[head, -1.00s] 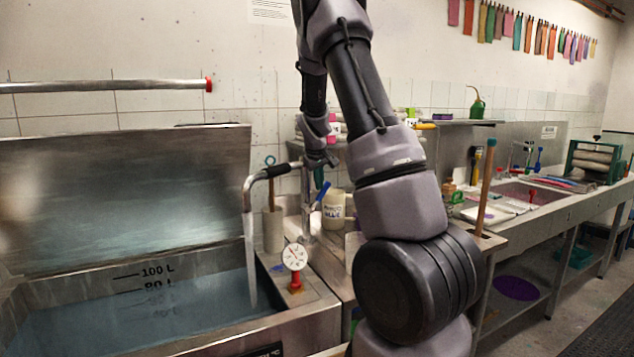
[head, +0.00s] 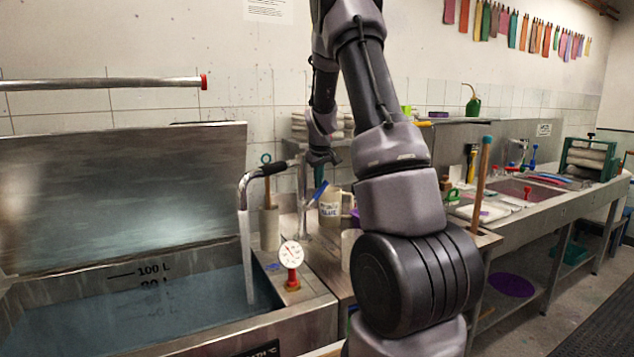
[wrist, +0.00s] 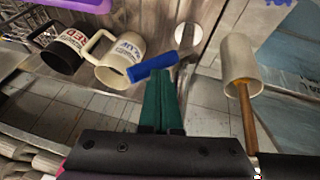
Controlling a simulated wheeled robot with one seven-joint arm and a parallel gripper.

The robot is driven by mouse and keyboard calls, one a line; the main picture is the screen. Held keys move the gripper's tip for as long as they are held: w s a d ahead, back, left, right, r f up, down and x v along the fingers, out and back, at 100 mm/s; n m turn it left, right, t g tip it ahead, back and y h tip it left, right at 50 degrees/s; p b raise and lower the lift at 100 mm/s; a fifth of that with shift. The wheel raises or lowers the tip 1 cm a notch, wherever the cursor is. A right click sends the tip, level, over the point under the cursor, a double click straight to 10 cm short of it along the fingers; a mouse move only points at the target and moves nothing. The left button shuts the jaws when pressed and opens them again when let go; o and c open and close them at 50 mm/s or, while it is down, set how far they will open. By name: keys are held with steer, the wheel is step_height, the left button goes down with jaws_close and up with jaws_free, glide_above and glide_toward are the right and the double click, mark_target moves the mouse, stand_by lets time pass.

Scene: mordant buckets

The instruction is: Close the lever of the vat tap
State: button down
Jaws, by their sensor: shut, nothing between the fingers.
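The vat tap (head: 303,200) rises beside the vat, its bent spout with a black grip (head: 274,169) reaching left. A pale stream of water (head: 247,255) falls from the spout into the vat. The tap's blue lever (head: 319,193) slants up to the right; it also shows in the wrist view (wrist: 152,66). My gripper (head: 322,158) is just above the lever in the head view. In the wrist view its green fingers (wrist: 160,80) are shut and empty, with tips close to the blue lever. I cannot tell whether they touch it.
The vat (head: 150,265) holds bluish water; its lid stands raised behind. A dial thermometer (head: 291,254) stands on the rim. A white pot with a stick (head: 269,228) is left of the tap. A labelled mug (head: 331,207) stands close behind; a second mug (wrist: 65,45) is beside it.

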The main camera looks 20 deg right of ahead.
steer(key=d+f+m+y, duration=0.1)
steer(key=d+f+y, duration=0.4)
steer(key=d+y, duration=0.1)
steer(key=shift+f+m+y, duration=0.3)
steer(key=shift+y, duration=0.6)
steer(key=shift+d, duration=0.1)
stand_by(0.3)
steer(key=shift+w, duration=0.1)
